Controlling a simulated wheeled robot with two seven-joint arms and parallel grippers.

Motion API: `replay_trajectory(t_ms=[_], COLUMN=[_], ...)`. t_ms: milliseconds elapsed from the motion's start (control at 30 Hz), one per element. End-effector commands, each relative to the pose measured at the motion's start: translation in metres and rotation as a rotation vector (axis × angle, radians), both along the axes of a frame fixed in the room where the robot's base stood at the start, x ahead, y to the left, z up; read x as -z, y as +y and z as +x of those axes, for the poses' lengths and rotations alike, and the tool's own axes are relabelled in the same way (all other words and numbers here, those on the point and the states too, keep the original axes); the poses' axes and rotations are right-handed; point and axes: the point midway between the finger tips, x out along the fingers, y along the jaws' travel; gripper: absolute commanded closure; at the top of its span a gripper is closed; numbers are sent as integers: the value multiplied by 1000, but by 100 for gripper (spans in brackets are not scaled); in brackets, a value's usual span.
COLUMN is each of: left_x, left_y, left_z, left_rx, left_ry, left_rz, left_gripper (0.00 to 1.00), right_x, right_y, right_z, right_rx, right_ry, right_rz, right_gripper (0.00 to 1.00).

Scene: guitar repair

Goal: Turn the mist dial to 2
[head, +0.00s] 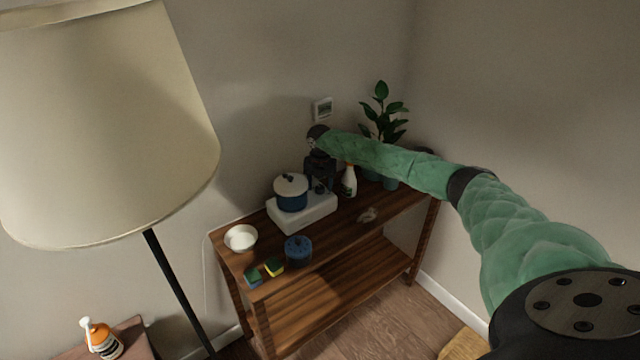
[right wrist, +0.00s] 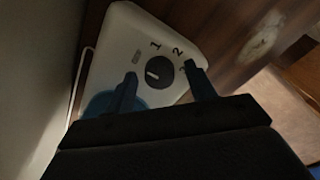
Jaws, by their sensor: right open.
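The mist dial (right wrist: 159,72) is a round black knob on a white base unit (right wrist: 125,40), which also shows in the head view (head: 302,212). The numerals 1 and 2 are printed above and to the upper right of the knob; a 3 is partly hidden by a finger. The knob's white mark points left, away from the numerals. My right gripper (head: 319,186) is open over the unit. In the right wrist view its fingers (right wrist: 159,70) stand on either side of the knob; I cannot tell if they touch it. My left gripper is not in view.
A blue pot (head: 291,200) with a white lid sits on the unit. A spray bottle (head: 348,182) and plant (head: 382,125) stand to the right. A lamp (head: 110,120) stands left.

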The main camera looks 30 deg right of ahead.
Motion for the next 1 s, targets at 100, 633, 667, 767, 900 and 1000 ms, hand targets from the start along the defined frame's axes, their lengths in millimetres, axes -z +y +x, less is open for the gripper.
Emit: replay_trajectory(t_ms=[100, 633, 667, 767, 900, 1000], left_x=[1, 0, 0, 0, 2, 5], left_y=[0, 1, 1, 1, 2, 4], left_z=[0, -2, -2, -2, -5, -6], left_rx=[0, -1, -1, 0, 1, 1], left_ry=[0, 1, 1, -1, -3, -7], left_rz=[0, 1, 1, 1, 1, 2], left_gripper=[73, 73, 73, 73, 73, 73], right_x=[0, 0, 0, -1, 0, -1], right_y=[0, 0, 0, 0, 1, 1], right_z=[0, 0, 0, 0, 0, 0], right_rx=[0, 7, 11, 36, 99, 168], right_ry=[0, 0, 0, -1, 0, 0], right_rz=[0, 0, 0, 1, 0, 1], right_gripper=[45, 89, 89, 89, 89, 89])
